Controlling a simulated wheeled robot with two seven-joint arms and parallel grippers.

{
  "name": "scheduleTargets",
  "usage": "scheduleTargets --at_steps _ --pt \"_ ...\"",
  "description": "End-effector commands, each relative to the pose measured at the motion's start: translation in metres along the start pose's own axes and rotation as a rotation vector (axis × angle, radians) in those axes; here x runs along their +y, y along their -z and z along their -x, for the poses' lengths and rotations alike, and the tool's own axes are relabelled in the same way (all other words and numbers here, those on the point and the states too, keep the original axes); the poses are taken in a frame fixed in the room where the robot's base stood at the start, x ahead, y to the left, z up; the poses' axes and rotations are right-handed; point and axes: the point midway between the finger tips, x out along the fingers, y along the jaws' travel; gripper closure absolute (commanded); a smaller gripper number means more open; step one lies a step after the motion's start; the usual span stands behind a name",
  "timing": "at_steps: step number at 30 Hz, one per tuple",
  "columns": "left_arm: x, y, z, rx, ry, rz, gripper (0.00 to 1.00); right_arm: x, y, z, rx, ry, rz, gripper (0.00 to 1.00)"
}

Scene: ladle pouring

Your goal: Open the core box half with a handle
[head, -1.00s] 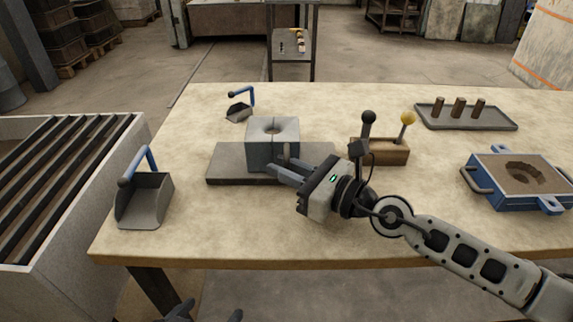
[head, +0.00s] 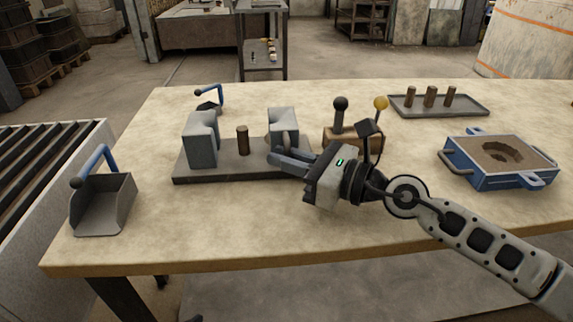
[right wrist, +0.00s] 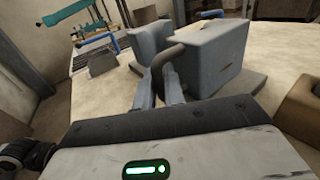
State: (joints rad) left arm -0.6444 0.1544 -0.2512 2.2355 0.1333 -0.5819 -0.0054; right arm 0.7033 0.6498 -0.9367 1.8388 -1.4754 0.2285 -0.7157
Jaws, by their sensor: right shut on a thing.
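The grey core box stands open as two halves on a dark base plate (head: 225,174). The left half (head: 201,140) stands apart from the right half (head: 284,122), and a brown upright core (head: 243,140) stands in the gap between them. My right gripper (head: 275,158) is at the front of the right half, shut on its handle. In the right wrist view the handle (right wrist: 167,56) is a bent dark bar between my fingertips, with the right half (right wrist: 217,54) beside it and the left half (right wrist: 150,42) beyond. My left gripper is not in view.
A grey scoop (head: 103,204) with a blue handle stands at the left. A wooden block with knobbed tools (head: 352,139) is close behind my right gripper. A tray of brown cores (head: 438,105) and a blue sand-filled mould box (head: 498,162) are at the right. The front table is clear.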

Motion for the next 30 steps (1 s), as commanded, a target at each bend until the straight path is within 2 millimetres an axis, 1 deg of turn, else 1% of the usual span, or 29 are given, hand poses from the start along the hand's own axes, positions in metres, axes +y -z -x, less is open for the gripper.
scheduleTargets --at_steps 4,5,17,20,23,26,29,30 --pt "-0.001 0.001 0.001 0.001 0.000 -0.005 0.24 0.000 0.000 0.000 0.001 0.000 -0.001 1.00" --pt "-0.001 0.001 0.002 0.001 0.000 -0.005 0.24 0.000 0.000 0.000 0.001 0.000 -0.001 0.84" --pt "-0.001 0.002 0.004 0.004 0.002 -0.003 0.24 0.000 0.000 0.001 0.001 0.001 -0.001 0.84" --pt "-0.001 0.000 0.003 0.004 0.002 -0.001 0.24 -0.001 0.001 0.006 0.002 0.002 -0.002 0.84" --pt "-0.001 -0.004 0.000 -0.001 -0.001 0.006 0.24 -0.001 0.003 0.018 0.003 0.004 -0.001 0.84" --pt "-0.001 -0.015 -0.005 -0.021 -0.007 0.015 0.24 -0.001 0.005 0.038 0.004 0.005 -0.002 0.84" --pt "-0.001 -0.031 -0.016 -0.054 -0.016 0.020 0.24 0.000 0.007 0.063 0.006 0.004 -0.001 0.84" --pt "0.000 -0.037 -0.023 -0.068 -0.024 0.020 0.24 -0.001 0.007 0.073 0.005 0.005 -0.001 0.84"
